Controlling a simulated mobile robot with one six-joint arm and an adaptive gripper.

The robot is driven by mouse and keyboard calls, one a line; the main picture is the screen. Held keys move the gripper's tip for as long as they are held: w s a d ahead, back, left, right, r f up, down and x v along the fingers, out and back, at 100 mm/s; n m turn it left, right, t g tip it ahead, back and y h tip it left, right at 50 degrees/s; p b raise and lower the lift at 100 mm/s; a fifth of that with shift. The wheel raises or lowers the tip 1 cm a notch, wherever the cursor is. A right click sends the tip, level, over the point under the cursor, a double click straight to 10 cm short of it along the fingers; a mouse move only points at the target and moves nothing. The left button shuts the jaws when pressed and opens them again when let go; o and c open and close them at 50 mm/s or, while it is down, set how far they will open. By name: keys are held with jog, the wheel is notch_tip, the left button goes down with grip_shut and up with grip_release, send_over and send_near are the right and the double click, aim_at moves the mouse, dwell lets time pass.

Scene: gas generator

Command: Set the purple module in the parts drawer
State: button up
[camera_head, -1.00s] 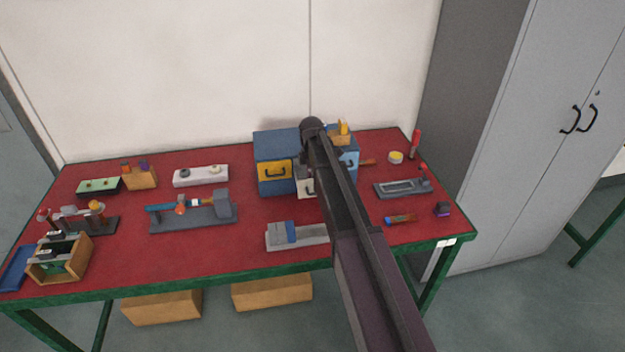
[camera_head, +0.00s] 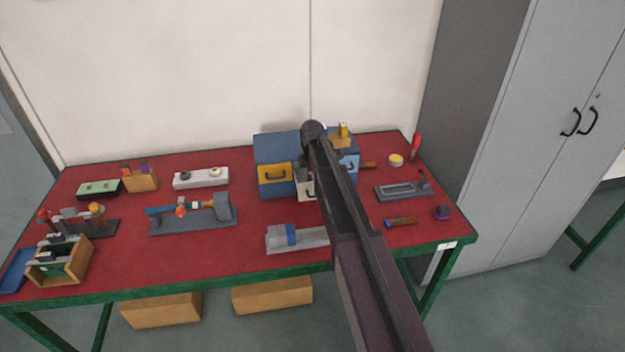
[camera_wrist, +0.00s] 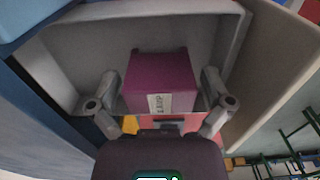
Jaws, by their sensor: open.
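The purple module (camera_wrist: 162,78), a block with a white label, sits inside the pale grey open drawer (camera_wrist: 80,42) in the wrist view. My gripper (camera_wrist: 158,88) is open, with one finger on each side of the module. Small gaps seem to show between fingers and module; contact cannot be told for sure. In the head view the pale drawer front (camera_head: 305,186) shows beside my arm, below the blue cabinet (camera_head: 277,148). My gripper and the module are hidden there behind my arm.
A yellow drawer (camera_head: 275,174) is left of the pale one, and a light-blue front (camera_head: 349,163) is right. A grey block fixture (camera_head: 297,238) lies in front.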

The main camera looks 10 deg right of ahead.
jog(key=shift+r, duration=0.2)
notch_tip(320, 180, up, 12)
jog(key=p, duration=1.2)
dwell(0.7)
jog(key=s+m, duration=1.8)
jog(key=s, duration=1.1)
jog(key=shift+d, duration=0.1)
